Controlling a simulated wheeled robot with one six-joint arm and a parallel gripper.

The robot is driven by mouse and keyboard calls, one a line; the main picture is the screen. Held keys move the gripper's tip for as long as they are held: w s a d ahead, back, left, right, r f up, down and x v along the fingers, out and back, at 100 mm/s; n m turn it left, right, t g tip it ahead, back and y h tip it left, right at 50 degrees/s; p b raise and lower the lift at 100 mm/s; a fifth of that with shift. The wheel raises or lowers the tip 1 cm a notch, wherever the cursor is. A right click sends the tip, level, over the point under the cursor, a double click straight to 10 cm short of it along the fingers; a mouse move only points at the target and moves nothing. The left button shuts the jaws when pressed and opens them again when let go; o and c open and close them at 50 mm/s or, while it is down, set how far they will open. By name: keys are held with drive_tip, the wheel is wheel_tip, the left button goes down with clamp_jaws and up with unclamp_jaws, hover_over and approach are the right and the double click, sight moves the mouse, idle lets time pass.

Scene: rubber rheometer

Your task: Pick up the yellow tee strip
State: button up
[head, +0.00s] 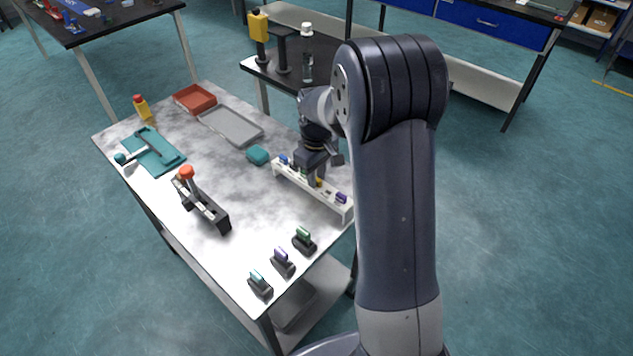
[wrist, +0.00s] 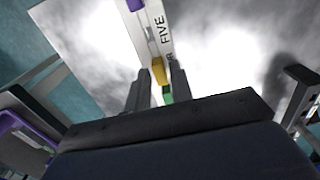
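The yellow tee strip (wrist: 159,71) sits in a long white rack (wrist: 150,40) and shows between the tips of my gripper (wrist: 161,69) in the wrist view. The two fingers stand apart on either side of it, with some gap visible, so my gripper is open. In the head view the yellow strip (head: 319,182) is a small patch right beside my gripper (head: 316,180), which points down over the rack (head: 325,197). The fingers and wrist partly hide the rack's middle there.
The rack also holds a purple strip (head: 341,197), a blue strip (head: 284,160) and a green strip (wrist: 168,97) close to the fingers. Several dark holders, including one with a purple top (head: 282,262), stand near the front edge. A black lever device (head: 205,207) stands to the left.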

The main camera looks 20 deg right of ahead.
clamp_jaws()
wheel_tip(320, 180, up, 10)
idle(0.6)
